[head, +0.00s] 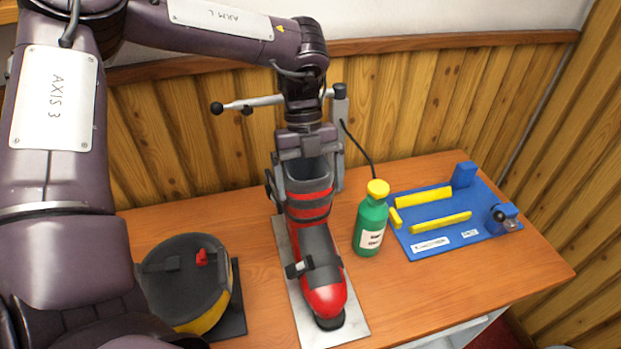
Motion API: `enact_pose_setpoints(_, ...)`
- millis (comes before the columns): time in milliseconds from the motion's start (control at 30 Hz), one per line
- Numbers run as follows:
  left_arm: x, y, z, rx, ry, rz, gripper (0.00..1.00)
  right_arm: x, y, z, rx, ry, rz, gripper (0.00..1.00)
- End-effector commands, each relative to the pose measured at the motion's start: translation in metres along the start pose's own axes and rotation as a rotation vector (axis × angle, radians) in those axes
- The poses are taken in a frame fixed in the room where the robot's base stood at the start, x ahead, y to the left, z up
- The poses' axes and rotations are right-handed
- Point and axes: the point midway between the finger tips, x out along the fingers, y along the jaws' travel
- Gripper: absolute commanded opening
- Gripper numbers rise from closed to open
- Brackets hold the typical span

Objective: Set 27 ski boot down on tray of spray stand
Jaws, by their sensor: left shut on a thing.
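The ski boot (321,250), red, black and grey, stands upright in the head view with its toe towards me. My left gripper (308,178) is shut on the top of its shaft, with a finger at each side. The boot is over a long pale metal plate, which looks like the tray (353,326) of the spray stand. I cannot tell whether the sole touches it. Behind the gripper are a grey post (340,104) and a bar with black knobs, seemingly part of the stand. The gripper and boot hide part of the stand. My right gripper is not in view.
A green bottle with a yellow cap (371,219) stands close right of the boot. A blue board (439,230) with yellow bars lies further right. A dark, bowl-shaped thing with a yellow lower side (186,281) sits on the left. Bare wooden bench (450,312) shows at front right.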

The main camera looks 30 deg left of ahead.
Motion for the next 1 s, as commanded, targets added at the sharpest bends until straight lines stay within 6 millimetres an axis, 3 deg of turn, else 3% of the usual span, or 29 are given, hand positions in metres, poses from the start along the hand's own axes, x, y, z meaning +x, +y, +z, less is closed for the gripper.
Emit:
enact_pose_setpoints(600,0.004,-0.001,0.002,0.002,-0.001,-0.003,0.24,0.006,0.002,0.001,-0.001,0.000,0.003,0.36)
enact_pose_setpoints(633,0.003,-0.001,0.002,0.002,-0.001,-0.003,0.99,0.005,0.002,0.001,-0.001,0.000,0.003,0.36)
enact_pose_setpoints(867,0.006,0.001,0.003,-0.001,0.000,0.002,1.00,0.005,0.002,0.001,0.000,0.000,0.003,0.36)
enact_pose_setpoints(1000,-0.004,0.000,0.003,0.000,-0.003,0.001,1.00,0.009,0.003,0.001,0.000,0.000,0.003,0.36)
